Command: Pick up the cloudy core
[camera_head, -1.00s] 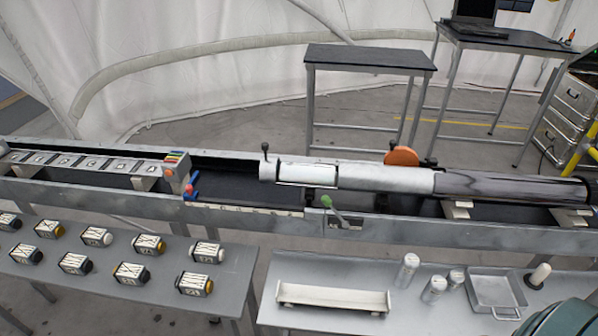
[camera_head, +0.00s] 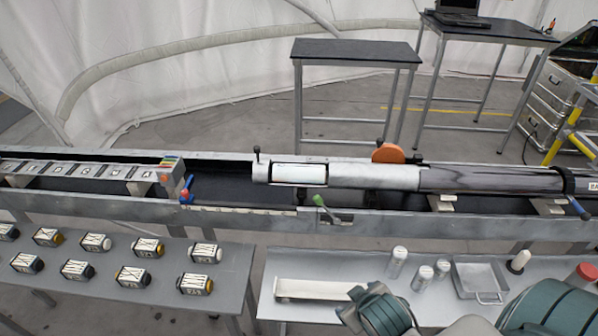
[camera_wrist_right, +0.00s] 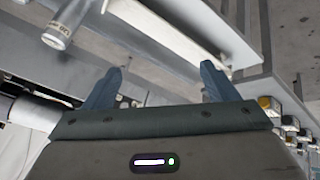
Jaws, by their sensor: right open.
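A pale, whitish cylinder (camera_head: 300,173) lies in the open window of a long metal tube on the bench rig; it may be the cloudy core, but I cannot be sure. My right gripper (camera_wrist_right: 160,70) is open and empty in the right wrist view, its two blue-grey fingers spread. In the head view my teal right arm reaches in from the lower right, in front of the pale shallow tray (camera_head: 315,289) and well short of the cylinder. My left gripper is not in view.
Three clear capped vials (camera_head: 397,262) and a metal pan (camera_head: 480,275) stand on the front right table. Several labelled blocks (camera_head: 205,253) sit on the left table. A bare black-topped table (camera_head: 355,52) stands behind.

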